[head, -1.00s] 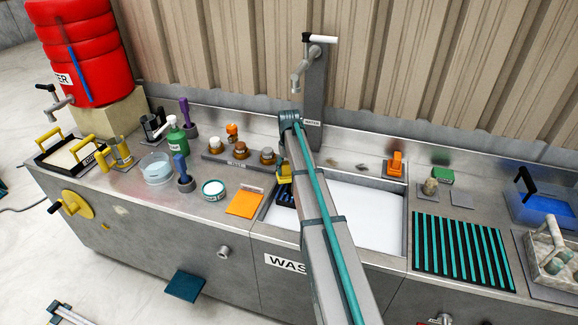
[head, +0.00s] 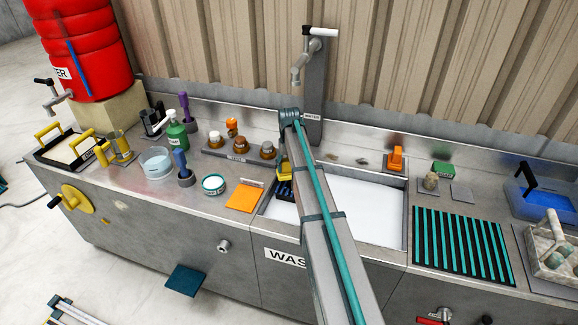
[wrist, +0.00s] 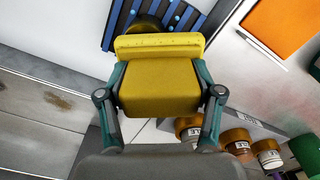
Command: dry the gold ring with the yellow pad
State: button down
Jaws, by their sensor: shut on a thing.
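My gripper (wrist: 160,92) is shut on the yellow pad (wrist: 158,70), its two teal fingers on either side. In the wrist view the pad is over the end of a dark blue slatted rack (wrist: 190,18). A dark brownish-gold round thing (wrist: 147,24) shows just beyond the pad on the rack; it may be the gold ring, but the pad hides part of it. In the head view the yellow pad (head: 283,172) shows at the basin's left end, above the blue rack (head: 284,190). My arm hides much of the gripper there.
A white-filled wash basin (head: 365,210) lies right of my arm, with a tap (head: 300,65) behind. An orange cloth (head: 244,197) lies left of the basin. A stand with several knobbed pieces (head: 240,147) is behind it. A teal-striped mat (head: 462,245) is at right.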

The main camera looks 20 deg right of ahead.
jog(key=shift+f, duration=0.25)
dwell(0.5)
jog(key=shift+s+d, duration=1.45)
jog(key=shift+d, duration=0.25)
jog(key=shift+r+p, duration=1.65)
jog(key=shift+r, duration=1.4)
